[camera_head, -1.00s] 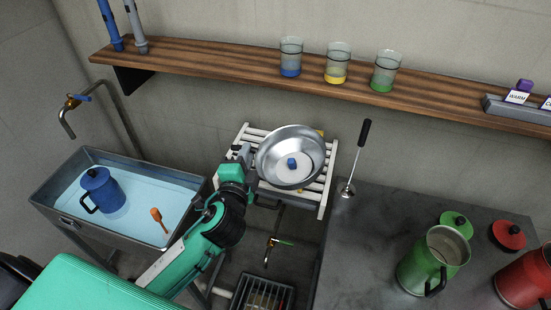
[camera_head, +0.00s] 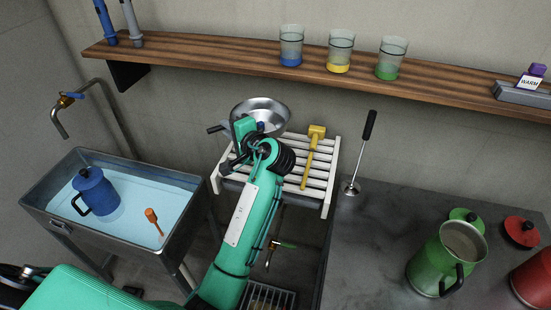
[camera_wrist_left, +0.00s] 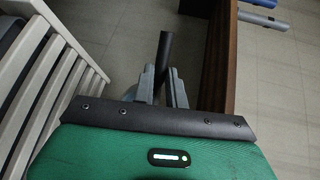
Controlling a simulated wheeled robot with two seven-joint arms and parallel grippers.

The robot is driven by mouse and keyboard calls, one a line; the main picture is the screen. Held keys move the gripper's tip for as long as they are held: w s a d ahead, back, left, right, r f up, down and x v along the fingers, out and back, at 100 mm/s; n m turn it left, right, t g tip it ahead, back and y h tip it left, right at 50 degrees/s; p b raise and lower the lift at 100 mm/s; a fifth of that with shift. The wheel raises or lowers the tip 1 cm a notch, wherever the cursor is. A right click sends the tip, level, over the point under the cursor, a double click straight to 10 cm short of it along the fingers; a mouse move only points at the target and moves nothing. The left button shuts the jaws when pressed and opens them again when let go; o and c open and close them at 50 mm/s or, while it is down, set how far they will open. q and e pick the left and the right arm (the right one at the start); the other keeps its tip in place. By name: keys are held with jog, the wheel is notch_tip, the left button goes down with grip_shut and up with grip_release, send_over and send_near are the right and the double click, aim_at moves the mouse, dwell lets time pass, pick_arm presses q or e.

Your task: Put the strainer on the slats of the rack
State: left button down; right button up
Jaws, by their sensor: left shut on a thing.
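The strainer (camera_head: 262,106), a shiny round metal bowl, is in the head view above the back left of the rack, in front of the wall. It looks raised clear of the slats. My left gripper (camera_head: 232,142) is shut on its dark handle (camera_head: 215,129); the jaws (camera_wrist_left: 163,85) and the handle (camera_wrist_left: 164,50) also show in the left wrist view. My wrist hides part of the bowl's near side. The white slatted rack (camera_head: 326,175) is below and to the right; its slats also show in the left wrist view (camera_wrist_left: 50,95). My right gripper is out of view.
A yellow tool (camera_head: 313,155) lies across the rack's slats. A metal ladle-like tool (camera_head: 360,150) stands right of the rack. A wooden shelf (camera_head: 220,55) with glasses runs above. A water basin (camera_head: 135,225) with a blue jug (camera_head: 97,192) is at left.

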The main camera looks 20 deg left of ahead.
pick_arm(q)
notch_tip(320, 180, down, 9)
jog(key=shift+f+p, duration=0.15)
jog(key=shift+p, duration=0.6)
jog(key=shift+f, duration=0.3)
jog(key=shift+f, duration=0.15)
jog(key=c, duration=1.4)
grip_release()
jog(key=shift+r, duration=0.2)
